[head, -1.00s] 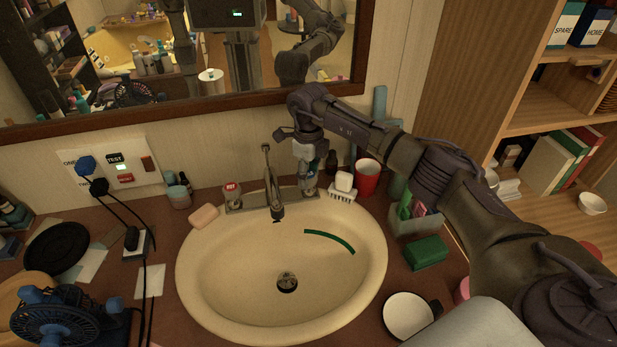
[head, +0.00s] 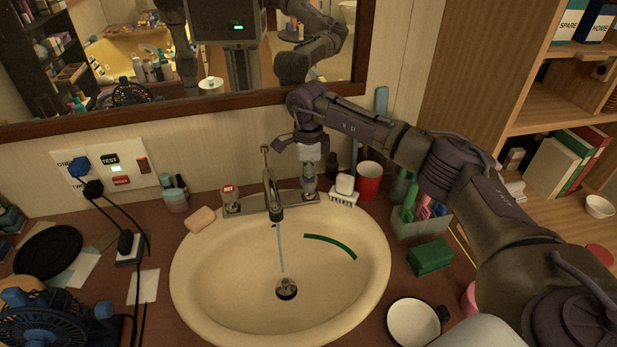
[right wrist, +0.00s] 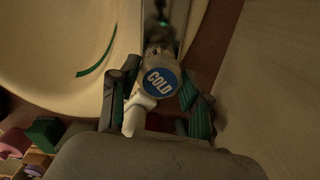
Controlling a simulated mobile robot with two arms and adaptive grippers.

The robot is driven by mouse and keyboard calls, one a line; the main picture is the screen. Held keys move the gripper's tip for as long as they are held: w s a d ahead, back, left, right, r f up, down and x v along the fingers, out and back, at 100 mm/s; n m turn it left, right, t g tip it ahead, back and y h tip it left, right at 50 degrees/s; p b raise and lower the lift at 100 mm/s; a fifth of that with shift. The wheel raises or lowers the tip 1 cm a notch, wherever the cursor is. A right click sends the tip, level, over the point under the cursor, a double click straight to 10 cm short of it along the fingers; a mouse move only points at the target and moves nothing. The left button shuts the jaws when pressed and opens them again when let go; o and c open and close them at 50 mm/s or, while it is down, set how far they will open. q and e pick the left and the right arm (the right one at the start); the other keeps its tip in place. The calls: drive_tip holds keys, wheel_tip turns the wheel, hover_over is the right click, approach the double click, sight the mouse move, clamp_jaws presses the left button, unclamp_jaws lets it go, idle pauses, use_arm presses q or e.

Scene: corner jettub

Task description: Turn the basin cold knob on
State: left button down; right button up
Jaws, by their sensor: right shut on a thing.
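The basin (head: 215,290) is an oval cream sink with a metal faucet (head: 273,195) at its back. A thin stream of water (head: 280,250) falls from the spout towards the drain. The hot knob (head: 229,193), with a red cap, stands left of the spout. The cold knob (head: 309,186) stands right of it, partly hidden from above by my right gripper (head: 309,168). In the right wrist view, the cold knob's blue "COLD" cap (right wrist: 161,81) shows between the fingers of my right gripper (right wrist: 158,100), which is shut on it. My left gripper is not in view.
Right of the faucet stand a white brush (head: 344,187) and a red cup (head: 369,180). A soap bar (head: 201,219) lies at the left rim. A green sponge (head: 430,256) and a white bowl (head: 413,322) are on the right counter. A mirror (head: 120,60) hangs behind.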

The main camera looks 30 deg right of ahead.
drive_tip(key=o, duration=1.1)
drive_tip(key=shift+o, duration=0.2)
wheel_tip(320, 180, up, 12)
